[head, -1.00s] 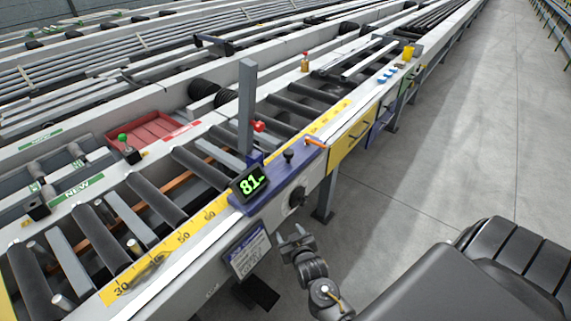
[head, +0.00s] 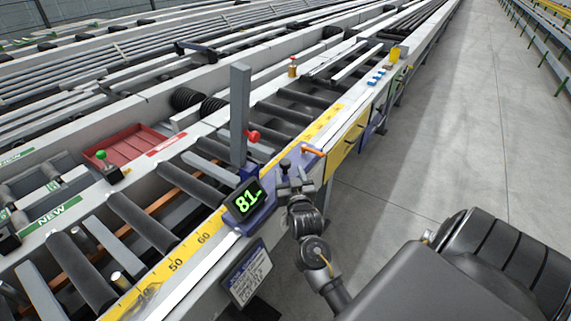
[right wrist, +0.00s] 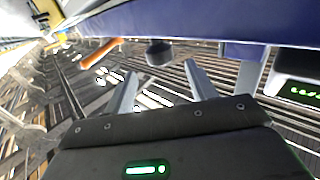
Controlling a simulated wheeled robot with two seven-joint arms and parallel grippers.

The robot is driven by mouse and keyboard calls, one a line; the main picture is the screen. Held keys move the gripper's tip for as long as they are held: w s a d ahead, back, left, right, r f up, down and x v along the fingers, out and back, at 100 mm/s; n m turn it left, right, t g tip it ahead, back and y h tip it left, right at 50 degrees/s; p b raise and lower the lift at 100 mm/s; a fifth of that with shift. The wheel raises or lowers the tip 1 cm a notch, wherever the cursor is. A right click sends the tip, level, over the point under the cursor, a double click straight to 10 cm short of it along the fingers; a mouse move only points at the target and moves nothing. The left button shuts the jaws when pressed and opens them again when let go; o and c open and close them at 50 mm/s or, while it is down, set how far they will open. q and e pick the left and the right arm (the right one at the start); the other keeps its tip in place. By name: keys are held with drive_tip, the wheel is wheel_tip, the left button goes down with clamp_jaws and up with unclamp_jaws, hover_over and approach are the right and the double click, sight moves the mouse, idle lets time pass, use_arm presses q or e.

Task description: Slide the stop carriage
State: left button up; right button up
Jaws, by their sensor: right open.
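The stop carriage (head: 310,161) is a blue block on the yellow ruled rail, with a grey upright post (head: 239,115) and a display (head: 245,201) reading about 81. On it are a black knob (head: 285,163), an orange lever (head: 313,151) and a red knob (head: 253,136). My right gripper (head: 294,184) is open in front of the carriage, close to the black knob. In the right wrist view the black knob (right wrist: 159,52) stands beyond the open fingers (right wrist: 162,88), apart from them and roughly between them. The orange lever (right wrist: 101,52) lies to its left. My left gripper is out of view.
The yellow scale (head: 175,265) runs along the rail beside the rollers (head: 145,222). A placard (head: 245,274) hangs below the rail. A yellow panel (head: 349,137) sits on the side beyond the carriage. The floor aisle (head: 440,150) at right is clear.

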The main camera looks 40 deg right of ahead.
sight(287, 166)
drive_tip(key=x, duration=0.3)
drive_tip(key=shift+w+d, duration=0.2)
drive_tip(key=shift+w, duration=0.15)
drive_tip(key=shift+w+d, duration=0.2)
drive_tip(key=shift+w, duration=0.2)
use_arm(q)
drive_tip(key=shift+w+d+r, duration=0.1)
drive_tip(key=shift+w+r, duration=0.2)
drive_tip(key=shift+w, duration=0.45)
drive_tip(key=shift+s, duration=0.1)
use_arm(e)
drive_tip(key=shift+c, duration=1)
clamp_jaws()
